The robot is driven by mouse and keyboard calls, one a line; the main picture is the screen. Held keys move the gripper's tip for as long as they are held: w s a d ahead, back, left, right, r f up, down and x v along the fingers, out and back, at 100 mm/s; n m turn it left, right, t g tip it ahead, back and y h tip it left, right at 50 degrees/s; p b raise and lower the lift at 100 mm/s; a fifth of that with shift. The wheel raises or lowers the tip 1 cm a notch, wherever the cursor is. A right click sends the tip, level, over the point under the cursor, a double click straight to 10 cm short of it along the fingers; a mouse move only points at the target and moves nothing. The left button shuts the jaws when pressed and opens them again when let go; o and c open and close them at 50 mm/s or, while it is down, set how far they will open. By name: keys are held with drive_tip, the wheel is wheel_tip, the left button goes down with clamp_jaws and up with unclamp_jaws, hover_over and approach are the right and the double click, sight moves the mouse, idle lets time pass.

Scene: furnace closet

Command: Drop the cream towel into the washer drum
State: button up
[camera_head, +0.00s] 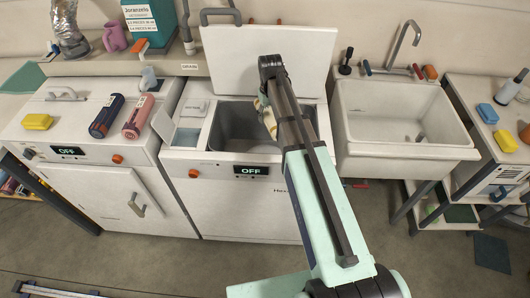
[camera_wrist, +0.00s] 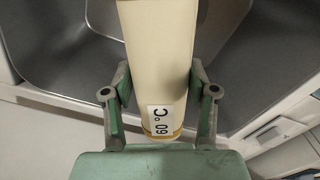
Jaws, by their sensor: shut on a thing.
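The cream towel (camera_wrist: 158,50) is a long pale roll with a "60°C" tag. My gripper (camera_wrist: 160,82) is shut on it, one finger on each side. In the head view the towel (camera_head: 266,116) shows beside my arm, over the open washer; the arm hides part of it and most of the gripper. The washer drum (camera_head: 232,122) is a grey metal opening in the top of the middle machine, with the white lid raised behind. Its grey metal also shows below the towel in the wrist view (camera_wrist: 72,40). The towel's lower end and its height over the drum are unclear.
A white sink (camera_head: 400,115) with a tall tap stands right of the washer. The left machine carries a navy bottle (camera_head: 107,115), a pink bottle (camera_head: 138,116) and a yellow block (camera_head: 38,122). The raised lid (camera_head: 235,50) stands behind my arm. The washer's display reads OFF.

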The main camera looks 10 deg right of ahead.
drive_tip(key=shift+f+b, duration=0.65)
drive_tip(key=shift+f, duration=0.8)
drive_tip(key=o, duration=1.4)
drive_tip(key=shift+r, duration=0.1)
wheel_tip(320, 180, up, 12)
drive_tip(key=shift+f, duration=0.1)
